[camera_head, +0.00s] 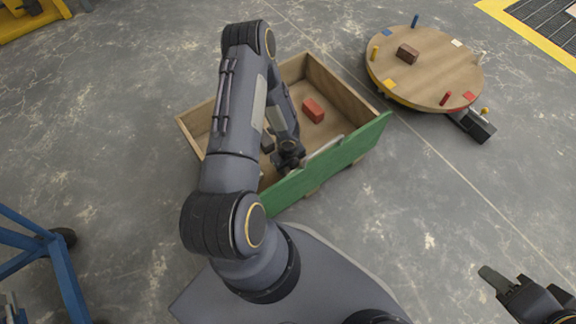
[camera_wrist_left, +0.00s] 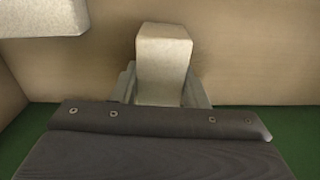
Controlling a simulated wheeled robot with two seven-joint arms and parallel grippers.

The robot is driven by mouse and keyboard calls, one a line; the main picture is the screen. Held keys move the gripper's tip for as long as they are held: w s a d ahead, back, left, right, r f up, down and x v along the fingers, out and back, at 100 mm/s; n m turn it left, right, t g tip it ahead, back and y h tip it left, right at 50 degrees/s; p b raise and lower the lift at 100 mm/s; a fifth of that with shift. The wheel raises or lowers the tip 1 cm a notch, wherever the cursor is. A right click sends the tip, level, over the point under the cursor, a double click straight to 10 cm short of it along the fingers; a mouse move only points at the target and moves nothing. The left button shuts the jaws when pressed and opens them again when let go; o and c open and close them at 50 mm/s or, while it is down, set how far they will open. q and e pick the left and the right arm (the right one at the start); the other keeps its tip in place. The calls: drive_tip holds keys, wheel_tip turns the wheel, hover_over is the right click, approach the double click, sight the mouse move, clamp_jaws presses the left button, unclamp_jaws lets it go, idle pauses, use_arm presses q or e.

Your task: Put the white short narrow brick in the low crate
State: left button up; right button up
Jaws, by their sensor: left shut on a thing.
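The low crate (camera_head: 190,128) is a wooden box with a green front panel (camera_head: 330,168), in the middle of the head view. My left gripper (camera_head: 288,160) is inside the crate's outline, close behind the green panel. In the left wrist view it is shut on a white short brick (camera_wrist_left: 163,52), which sticks out beyond the fingers above bare wood. The brick is mostly hidden by my arm in the head view. I cannot tell whether it touches the crate floor. My right gripper (camera_head: 503,283) is at the lower right, away from the crate; its jaw gap is unclear.
A red brick (camera_head: 313,110) lies in the crate. A pale bar (camera_head: 325,146) lies along the green panel; a pale block (camera_wrist_left: 42,16) shows in the wrist view. A round wooden table (camera_head: 435,75) with pegs and a brown brick (camera_head: 408,53) stands right. A blue frame (camera_head: 62,270) stands left.

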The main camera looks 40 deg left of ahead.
use_arm(q)
drive_tip(key=shift+f+b, duration=0.45)
drive_tip(key=shift+f, duration=0.05)
idle(0.3)
drive_tip(key=o, duration=1.4)
drive_tip(key=shift+r, duration=0.1)
drive_tip(key=shift+c, duration=0.2)
wheel_tip(320, 180, up, 8)
drive_tip(key=p, duration=0.4)
